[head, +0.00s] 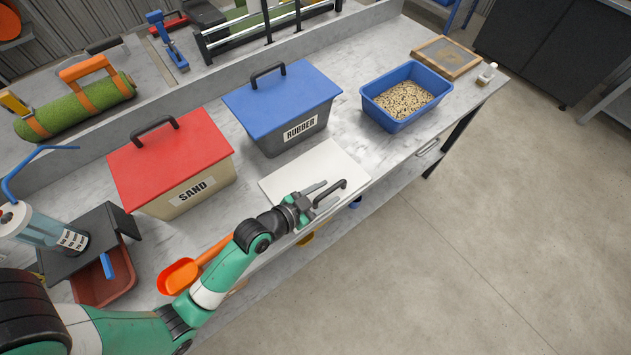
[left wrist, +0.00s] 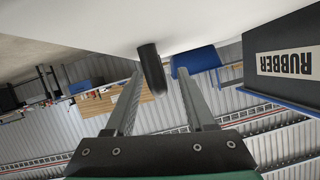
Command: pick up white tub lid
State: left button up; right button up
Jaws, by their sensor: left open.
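The white tub lid (head: 305,165) is a flat pale panel at the bench's front edge, in front of the grey tub. Its black bar handle (head: 331,193) stands near the lid's front edge. My left gripper (head: 318,189) is open and empty, low over the lid at the handle. In the left wrist view, the lid (left wrist: 90,18) fills the top as a white surface. There the handle (left wrist: 151,68) shows end-on between the spread fingertips of my left gripper (left wrist: 160,70), with gaps on both sides. Whatever is under the lid is hidden. My right gripper is not in view.
The grey RUBBER tub with blue lid (head: 283,105) stands just behind. The SAND tub with red lid (head: 170,160) is to the left. A blue tray of pale chips (head: 388,122) is to the right. An orange scoop (head: 178,277) lies beside my left arm.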

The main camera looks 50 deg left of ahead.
pick_arm(q)
grip_shut()
jog(key=shift+r, duration=0.1)
dwell(0.3)
jog(key=shift+r+p, duration=0.35)
jog(key=shift+r, duration=0.15)
notch_tip(320, 180, up, 3)
jog(key=shift+f+p, duration=0.15)
jog(key=shift+p, duration=0.65)
jog(key=s+d+r+p, duration=0.5)
jog(key=s+d+r, duration=0.2)
jog(key=d, duration=0.5)
notch_tip(320, 180, up, 2)
jog(key=shift+s+r, duration=0.15)
jog(key=shift+s, duration=0.05)
